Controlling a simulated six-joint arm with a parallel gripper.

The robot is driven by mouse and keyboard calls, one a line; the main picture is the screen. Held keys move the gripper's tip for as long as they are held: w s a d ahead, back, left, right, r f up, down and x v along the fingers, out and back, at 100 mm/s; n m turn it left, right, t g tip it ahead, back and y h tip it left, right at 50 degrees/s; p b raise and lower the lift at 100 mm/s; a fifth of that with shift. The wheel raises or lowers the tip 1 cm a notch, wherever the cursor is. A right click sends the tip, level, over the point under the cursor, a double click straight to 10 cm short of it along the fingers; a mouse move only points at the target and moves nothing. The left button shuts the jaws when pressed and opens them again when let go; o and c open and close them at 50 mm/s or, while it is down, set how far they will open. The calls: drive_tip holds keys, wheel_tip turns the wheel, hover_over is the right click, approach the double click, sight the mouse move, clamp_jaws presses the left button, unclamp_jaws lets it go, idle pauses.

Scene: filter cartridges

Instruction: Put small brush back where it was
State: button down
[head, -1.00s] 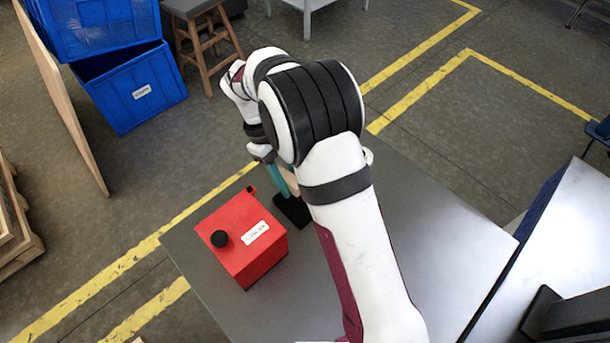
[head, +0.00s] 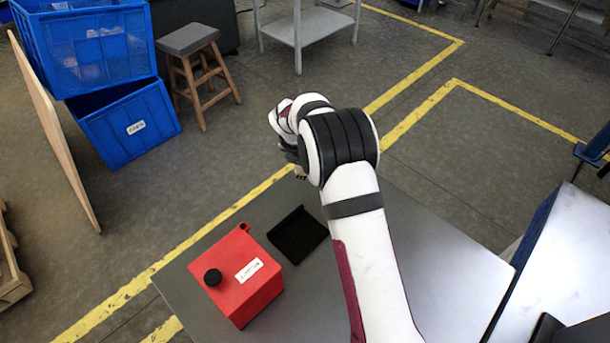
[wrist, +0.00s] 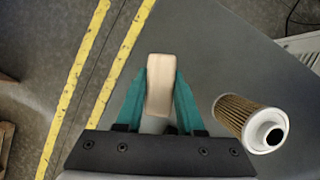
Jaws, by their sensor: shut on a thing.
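In the wrist view, my gripper (wrist: 160,88) has its two teal fingers shut on the small brush. The brush (wrist: 159,70) shows as a pale wooden block between the fingers; I see no bristles. Grey tabletop lies beyond it, and I cannot tell how high the brush is above it. In the head view, my arm hides the brush and most of the gripper, which is near the table's far edge, beyond the black tray (head: 297,235). The tray looks empty. A pleated filter cartridge (wrist: 238,115) with a white end cap is right of the gripper in the wrist view.
A red box (head: 237,276) with a black cap stands left of the black tray on the grey table (head: 455,262). Blue crates (head: 125,125) and a stool (head: 190,45) are on the floor beyond. The table right of my arm looks clear.

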drive_tip(key=shift+f, duration=2.35)
drive_tip(key=shift+f, duration=0.15)
drive_tip(key=c, duration=0.5)
unclamp_jaws()
